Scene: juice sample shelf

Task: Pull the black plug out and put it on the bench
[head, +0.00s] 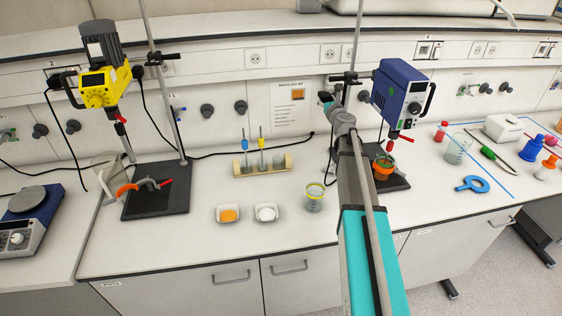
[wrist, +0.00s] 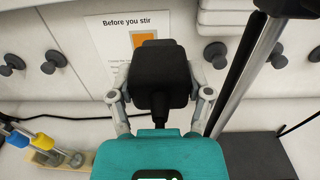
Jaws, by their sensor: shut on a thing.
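The black plug (wrist: 160,72) is large in the middle of the wrist view, with its thick black cord hanging from its lower end. My gripper (wrist: 160,92) is shut on it, with one grey finger on each side. No socket plate shows around the plug there; a notice and the wall panel are behind it. What lies directly behind the plug is hidden. In the head view my gripper (head: 338,108) is at the far end of my arm, above the back of the bench (head: 205,200), near the stand rod. The plug cannot be made out clearly there.
The blue stirrer (head: 403,92) and its stand are close on the right. A wooden rack (head: 262,166) is to the left, with two dishes and a glass beaker (head: 314,198) in front. Bare bench lies between the left stand base (head: 158,203) and the dishes.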

